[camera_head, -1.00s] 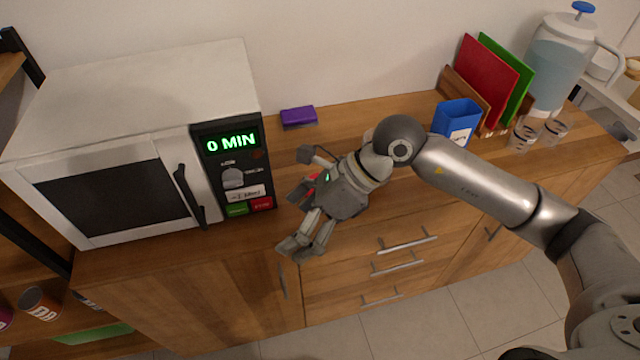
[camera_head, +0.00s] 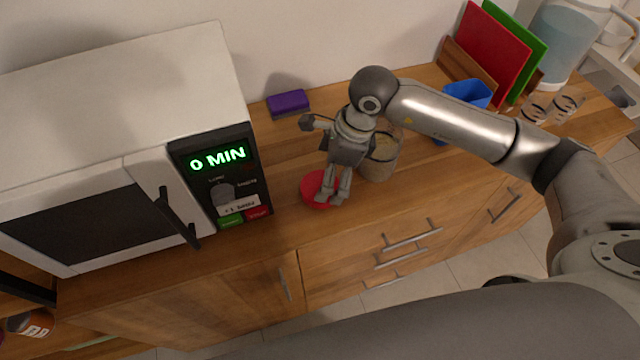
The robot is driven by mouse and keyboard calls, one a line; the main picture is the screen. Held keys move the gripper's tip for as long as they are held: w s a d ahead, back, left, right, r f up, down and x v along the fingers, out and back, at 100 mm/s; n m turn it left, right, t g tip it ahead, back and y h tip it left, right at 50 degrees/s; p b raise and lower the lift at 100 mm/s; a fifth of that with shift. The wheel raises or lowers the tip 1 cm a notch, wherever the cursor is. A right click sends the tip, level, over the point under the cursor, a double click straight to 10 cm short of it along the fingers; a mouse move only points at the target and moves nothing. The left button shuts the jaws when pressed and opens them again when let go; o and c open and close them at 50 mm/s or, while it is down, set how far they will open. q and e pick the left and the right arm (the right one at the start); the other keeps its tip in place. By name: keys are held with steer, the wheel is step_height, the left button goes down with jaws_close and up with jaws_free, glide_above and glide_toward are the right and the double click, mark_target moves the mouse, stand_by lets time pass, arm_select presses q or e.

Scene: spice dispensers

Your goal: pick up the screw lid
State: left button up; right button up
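A round red lid (camera_head: 312,190) lies on the wooden counter to the right of the microwave. My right gripper (camera_head: 334,198) points down at the lid's right side, and its fingers cover part of it. The fingers look close together. From this angle I cannot tell whether they are open or shut, or whether they touch the lid. An open jar-like container (camera_head: 381,165) stands just right of the gripper, partly hidden by it. My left gripper is not in view.
The microwave (camera_head: 120,110) stands left of the lid. A purple sponge (camera_head: 288,103) lies near the wall. A blue container (camera_head: 468,93), red and green boards (camera_head: 495,52), a water pitcher (camera_head: 570,45) and glasses (camera_head: 565,106) stand to the right. The counter's front edge is close below the lid.

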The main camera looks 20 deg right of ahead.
steer(key=shift+a+f, duration=0.1)
steer(key=shift+f, duration=0.35)
steer(key=shift+w+a+f, duration=0.1)
steer(key=shift+w+f, duration=0.05)
steer(key=shift+f, duration=0.1)
steer(key=p+x, duration=0.2)
steer(key=x, duration=0.2)
steer(key=shift+a+f, duration=0.1)
steer(key=shift+f, duration=0.15)
steer(key=shift+w+f, duration=0.1)
steer(key=shift+f, duration=0.15)
steer(key=c, duration=1)
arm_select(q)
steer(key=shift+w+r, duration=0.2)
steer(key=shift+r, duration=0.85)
arm_select(e)
steer(key=shift+o, duration=0.2)
steer(key=shift+r, duration=0.1)
